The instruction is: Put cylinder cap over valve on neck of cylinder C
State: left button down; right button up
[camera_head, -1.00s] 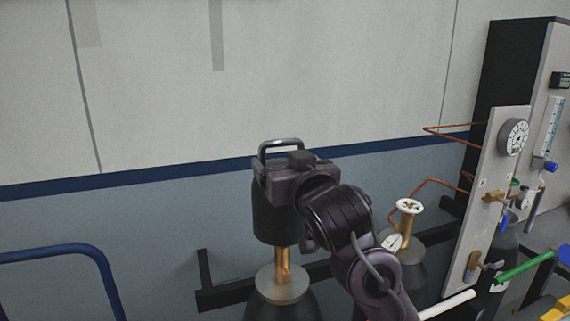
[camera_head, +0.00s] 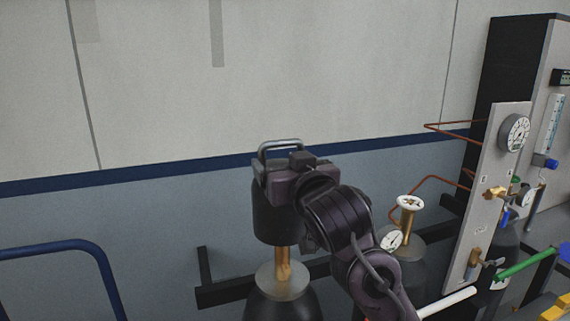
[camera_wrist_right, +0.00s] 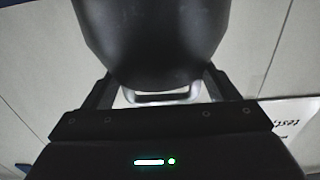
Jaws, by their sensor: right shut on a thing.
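The dark cylinder cap (camera_head: 272,222) has a grey metal handle (camera_head: 279,147) on top. It is upright above the brass valve (camera_head: 283,264) of a dark cylinder (camera_head: 283,306), with the lower part of the valve showing below the cap's rim. The valve's top is hidden, so I cannot tell whether it is inside the cap. My right gripper (camera_head: 280,165) is shut on the cap's handle. In the right wrist view the cap (camera_wrist_right: 150,40) fills the upper middle, with the handle (camera_wrist_right: 155,97) between the fingers. I cannot read a letter on the cylinder. My left gripper is not in view.
A second cylinder with a brass valve and white handwheel (camera_head: 410,202) and a gauge (camera_head: 391,240) stands to the right. A gas panel (camera_head: 492,200) with copper pipes is further right. A dark wall rail (camera_head: 225,296) runs behind. A blue tube frame (camera_head: 60,250) is at left.

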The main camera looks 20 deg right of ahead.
aim_at(292, 235)
notch_tip(292, 235, down, 12)
jog(key=b, duration=1)
jog(key=shift+f, duration=0.2)
dwell(3.5)
jog(key=o, duration=1.8)
jog(key=shift+s, duration=0.1)
jog(key=shift+f, duration=0.1)
jog(key=s+b, duration=0.2)
jog(key=s, duration=0.5)
jog(key=shift+s+d, duration=0.1)
jog(key=shift+s, duration=0.3)
